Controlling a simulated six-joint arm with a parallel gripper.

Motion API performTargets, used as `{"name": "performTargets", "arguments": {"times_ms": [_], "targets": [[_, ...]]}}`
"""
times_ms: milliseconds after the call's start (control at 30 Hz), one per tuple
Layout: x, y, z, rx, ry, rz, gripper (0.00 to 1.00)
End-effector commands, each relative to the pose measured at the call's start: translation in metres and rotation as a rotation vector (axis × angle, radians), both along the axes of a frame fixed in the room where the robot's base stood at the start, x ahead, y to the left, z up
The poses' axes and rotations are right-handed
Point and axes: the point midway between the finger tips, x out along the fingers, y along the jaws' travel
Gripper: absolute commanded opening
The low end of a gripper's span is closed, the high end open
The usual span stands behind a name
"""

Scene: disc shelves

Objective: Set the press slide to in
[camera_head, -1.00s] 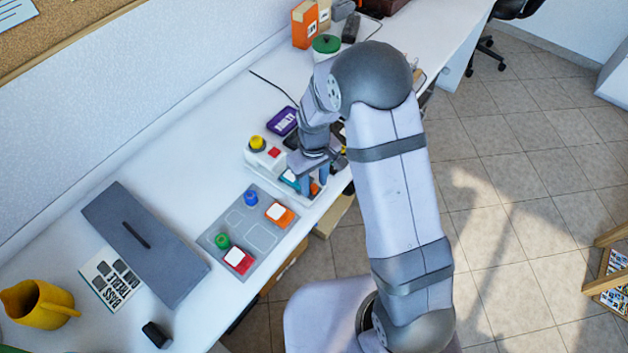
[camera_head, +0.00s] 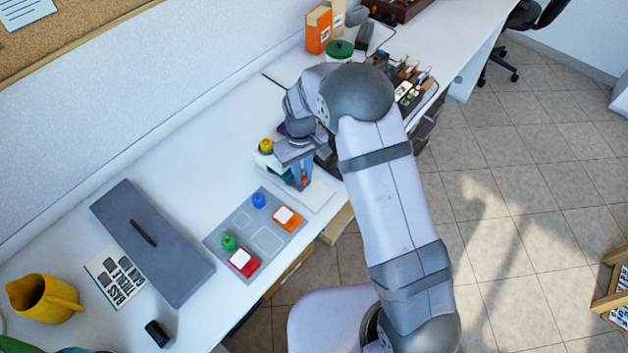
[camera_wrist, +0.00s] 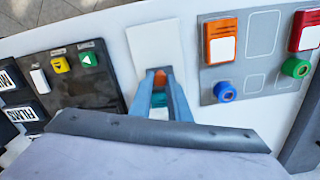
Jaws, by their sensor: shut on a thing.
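The press (camera_head: 264,158) is a white block with a yellow knob (camera_head: 266,145) on top, partly behind my gripper in the head view. Its pale base plate (camera_head: 318,196) sticks out toward the table's front edge and also shows in the wrist view (camera_wrist: 154,45). My gripper (camera_wrist: 161,80) is shut on the orange part of the press slide (camera_wrist: 160,76), low over the plate. A teal part (camera_wrist: 160,103) shows between the fingers. In the head view my gripper (camera_head: 301,184) is close in front of the press. The fingers hide much of the slide.

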Motion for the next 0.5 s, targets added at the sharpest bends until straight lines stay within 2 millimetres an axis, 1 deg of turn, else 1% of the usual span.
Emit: {"name": "performTargets", "arguments": {"times_ms": [100,400,433,467,500], "targets": [[0.0067,0.0059,0.0006,0.001,-0.005,0.0,0.0],[0.0087,0.008,0.0017,0.004,-0.01,-0.001,0.0],[0.0088,0.0082,0.0018,0.004,-0.01,-0.001,0.18],[0.0087,0.0083,0.0018,0.004,-0.01,-0.001,0.26],[0.0084,0.0081,0.0018,0.004,-0.009,0.0,0.35]]}}
